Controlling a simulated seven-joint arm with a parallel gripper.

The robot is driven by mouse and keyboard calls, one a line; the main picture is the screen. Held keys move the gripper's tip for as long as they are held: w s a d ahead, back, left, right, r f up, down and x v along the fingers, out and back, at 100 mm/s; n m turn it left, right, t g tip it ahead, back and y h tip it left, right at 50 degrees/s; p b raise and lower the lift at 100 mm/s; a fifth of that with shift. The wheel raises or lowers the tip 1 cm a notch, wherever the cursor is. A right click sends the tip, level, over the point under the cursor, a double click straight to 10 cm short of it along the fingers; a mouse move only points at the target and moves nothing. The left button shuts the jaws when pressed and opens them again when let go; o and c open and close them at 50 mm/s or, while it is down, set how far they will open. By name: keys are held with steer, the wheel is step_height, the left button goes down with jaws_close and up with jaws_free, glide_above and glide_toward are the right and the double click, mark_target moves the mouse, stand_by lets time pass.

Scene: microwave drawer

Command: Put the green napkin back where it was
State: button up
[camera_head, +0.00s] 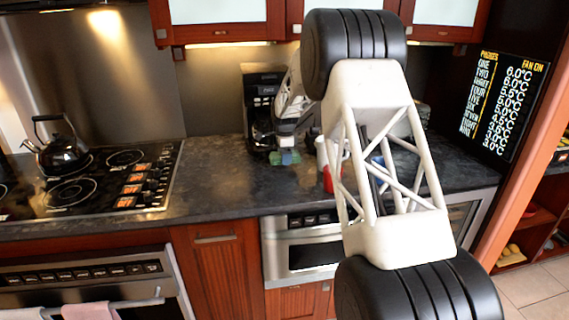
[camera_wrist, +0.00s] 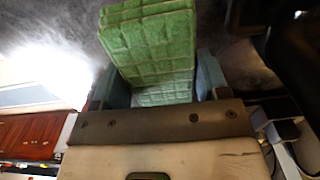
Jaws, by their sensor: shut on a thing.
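The green napkin (camera_wrist: 150,42) is a quilted, folded-looking block that fills the upper middle of the wrist view. My gripper (camera_wrist: 163,80) is shut on it, with a blue-grey finger on either side. In the head view the napkin (camera_head: 286,158) is a small green patch at my gripper (camera_head: 284,153), low over or at the dark counter in front of the coffee machine. I cannot tell whether the napkin touches the counter. My arm hides part of the counter to the right.
A black coffee machine (camera_head: 262,98) stands behind my gripper. A white mug (camera_head: 321,150) and a red object (camera_head: 328,180) are close on the right, partly behind my arm. The dark counter (camera_head: 222,170) is clear to the left, up to the stove (camera_head: 100,180) with a black kettle (camera_head: 62,150).

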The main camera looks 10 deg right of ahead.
mark_target(284, 168)
steer(key=shift+w, duration=0.3)
steer(key=shift+f, duration=1.75)
steer(key=shift+f, duration=0.1)
steer(key=o, duration=1)
steer(key=shift+o, duration=0.2)
step_height(284, 168, up, 12)
